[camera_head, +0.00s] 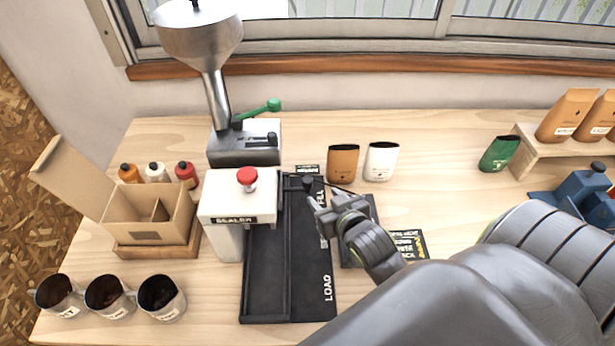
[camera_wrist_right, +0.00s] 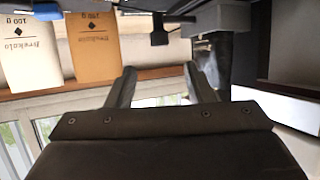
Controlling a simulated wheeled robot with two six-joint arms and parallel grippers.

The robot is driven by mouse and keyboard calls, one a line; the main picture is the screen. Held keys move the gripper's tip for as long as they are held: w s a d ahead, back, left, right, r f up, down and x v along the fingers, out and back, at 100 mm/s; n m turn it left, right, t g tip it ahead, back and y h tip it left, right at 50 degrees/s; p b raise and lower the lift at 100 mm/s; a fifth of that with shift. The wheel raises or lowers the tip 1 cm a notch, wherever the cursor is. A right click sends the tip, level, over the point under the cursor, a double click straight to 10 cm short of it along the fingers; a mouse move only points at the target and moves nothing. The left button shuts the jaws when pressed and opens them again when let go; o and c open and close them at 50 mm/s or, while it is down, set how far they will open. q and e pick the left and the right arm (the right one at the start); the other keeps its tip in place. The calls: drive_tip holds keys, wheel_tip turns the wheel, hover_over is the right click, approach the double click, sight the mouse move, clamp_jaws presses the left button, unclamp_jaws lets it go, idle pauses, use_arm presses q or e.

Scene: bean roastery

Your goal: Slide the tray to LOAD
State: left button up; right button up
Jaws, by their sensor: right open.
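The black slide track (camera_head: 265,285) lies beside the white sealer (camera_head: 225,200), with LOAD lettered at its near end and another label, partly covered, farther back. A black knob (camera_head: 308,184), which looks like the tray's handle, stands near the far end. My right gripper (camera_head: 325,204) is open just in front of the knob and hides part of the track. In the right wrist view a dark knob (camera_wrist_right: 159,35) shows beyond the gap between the open fingers (camera_wrist_right: 160,75), apart from them. The tray's own outline is hard to separate from the black track.
A brown pouch (camera_head: 343,163) and a white pouch (camera_head: 381,161) stand behind the gripper. A steel hopper (camera_head: 200,40) rises at the back left. A cardboard box (camera_head: 150,213) and several mugs (camera_head: 162,297) stand left. A wooden shelf (camera_head: 540,165) bears bags at right.

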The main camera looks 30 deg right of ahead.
sight(308, 181)
drive_tip(key=p+x, duration=0.1)
drive_tip(key=x, duration=0.8)
drive_tip(key=shift+w+d, duration=0.1)
drive_tip(key=shift+w, duration=0.15)
use_arm(q)
drive_tip(key=shift+w+d+r, duration=0.3)
drive_tip(key=shift+w+r, duration=0.1)
drive_tip(key=shift+w, duration=0.1)
drive_tip(key=shift+w+d+r, duration=0.25)
drive_tip(key=shift+w+r, duration=0.15)
drive_tip(key=shift+w, duration=0.1)
use_arm(e)
drive_tip(key=shift+x, duration=0.95)
clamp_jaws()
